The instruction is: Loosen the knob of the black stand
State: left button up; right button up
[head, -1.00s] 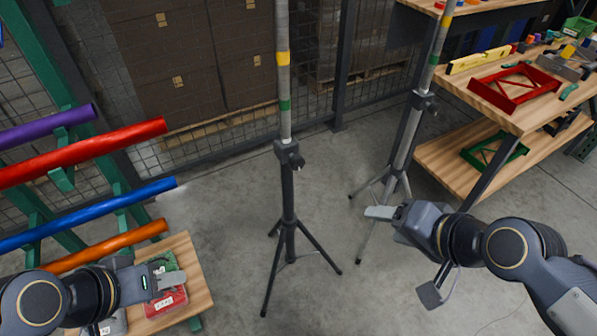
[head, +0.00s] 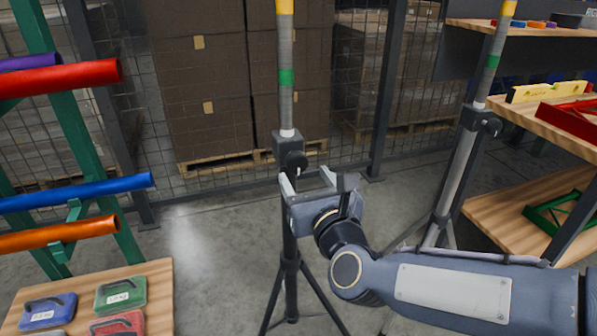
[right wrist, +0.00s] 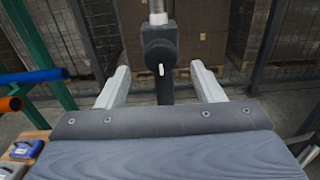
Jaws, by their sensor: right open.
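The black stand (head: 290,245) is upright in the middle of the head view, with a black collar and a grey upper pole with coloured bands. Its knob (head: 297,161) sits on the front of the collar; the right wrist view also shows the knob (right wrist: 161,68), with a small pale mark on it. My right gripper (head: 307,180) is open and empty, just below and in front of the knob. In the right wrist view the knob lies between the two fingers, apart from both. My left gripper is out of view.
A second stand (head: 457,175) with a silver lower tube is at the right, beside a wooden workbench (head: 545,118). A rack with coloured tubes (head: 80,187) stands at the left, above a board with several small cases (head: 120,292). A mesh fence and stacked boxes are behind.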

aim_at(299, 166)
jog(key=x, duration=0.6)
jog(key=shift+w, duration=0.1)
jog(key=shift+c, duration=0.3)
jog(key=shift+b, duration=0.3)
jog(key=c, duration=0.9)
